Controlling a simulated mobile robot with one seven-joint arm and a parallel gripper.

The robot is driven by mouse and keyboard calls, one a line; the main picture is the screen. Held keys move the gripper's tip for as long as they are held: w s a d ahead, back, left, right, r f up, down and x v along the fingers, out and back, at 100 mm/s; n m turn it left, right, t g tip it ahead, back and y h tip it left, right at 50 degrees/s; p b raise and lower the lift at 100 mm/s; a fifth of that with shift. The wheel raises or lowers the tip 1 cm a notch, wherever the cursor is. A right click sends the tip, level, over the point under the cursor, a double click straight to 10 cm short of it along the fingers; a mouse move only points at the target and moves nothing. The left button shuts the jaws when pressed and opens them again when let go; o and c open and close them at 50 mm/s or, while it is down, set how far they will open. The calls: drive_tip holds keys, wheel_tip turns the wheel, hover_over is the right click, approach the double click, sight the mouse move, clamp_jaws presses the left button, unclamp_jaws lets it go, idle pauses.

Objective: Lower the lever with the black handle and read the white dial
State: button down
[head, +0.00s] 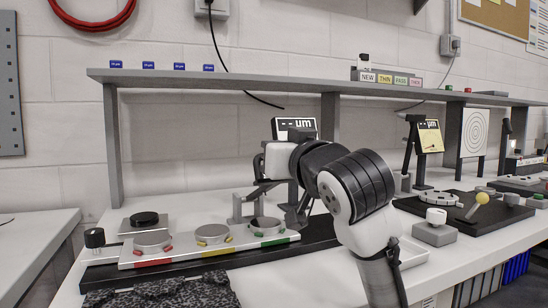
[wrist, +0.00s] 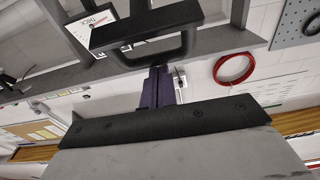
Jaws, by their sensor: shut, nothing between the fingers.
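My gripper (wrist: 161,72) is shut and empty; its dark fingers show close together in the wrist view. A black bar-shaped part (wrist: 150,27), perhaps the lever's handle, lies just beyond the fingertips; I cannot tell if they touch. A white-faced dial (wrist: 88,30) with dark lettering sits behind it, partly covered, and its reading is not legible. In the head view my arm hides most of the gauge with the black "-- µm" display (head: 295,127). The fingertips cannot be made out there.
A white strip (head: 195,253) with red, yellow and green sections and round grey pads lies in front. A black knob (head: 95,238) stands at its left end. A yellow-faced gauge (head: 430,137) and a yellow-ball lever (head: 482,198) stand right. A grey shelf (head: 240,82) runs above.

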sight(281, 182)
drive_tip(key=shift+s+d+f+t+y+b, duration=0.2)
drive_tip(key=shift+s+f+t+b, duration=0.45)
drive_tip(key=shift+f, duration=0.5)
drive_tip(key=shift+s+d+f+t+y+b, duration=0.15)
drive_tip(key=shift+s+f+b, duration=0.35)
drive_tip(key=shift+f+b, duration=0.55)
drive_tip(key=shift+s+d+f+t+y+b, duration=0.1)
drive_tip(key=shift+s+d+f+t+b, duration=0.3)
drive_tip(key=shift+f, duration=0.9)
drive_tip(key=shift+s+a+r, duration=0.1)
drive_tip(key=shift+s+a, duration=0.05)
